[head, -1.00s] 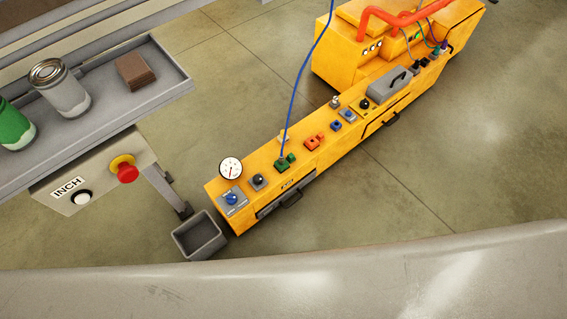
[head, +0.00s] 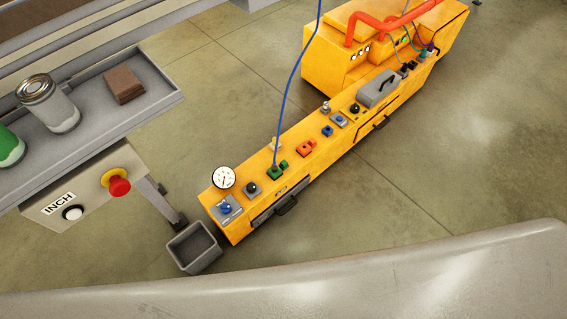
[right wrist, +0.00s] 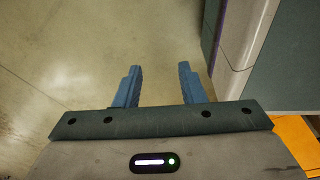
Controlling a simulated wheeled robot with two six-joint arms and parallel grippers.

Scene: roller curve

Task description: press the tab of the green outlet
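The green outlet (head: 273,172) sits on top of the long, low yellow cabinet (head: 325,172), and a thin blue hose (head: 281,105) rises from it. A small green tab (head: 283,164) shows at its right side; its exact position is too small to tell. My right gripper (right wrist: 160,67) shows in the right wrist view with its two blue fingers apart and nothing between them, above bare floor. Neither gripper shows in the head view, so no gripper is seen near the outlet.
An orange outlet (head: 305,148), a black knob (head: 251,188), a gauge (head: 223,177) and blue fittings share the cabinet top. A grey bin (head: 193,250) stands at its near end. A grey tray (head: 110,113) with cans and a red button (head: 118,184) are left. Floor is clear rightward.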

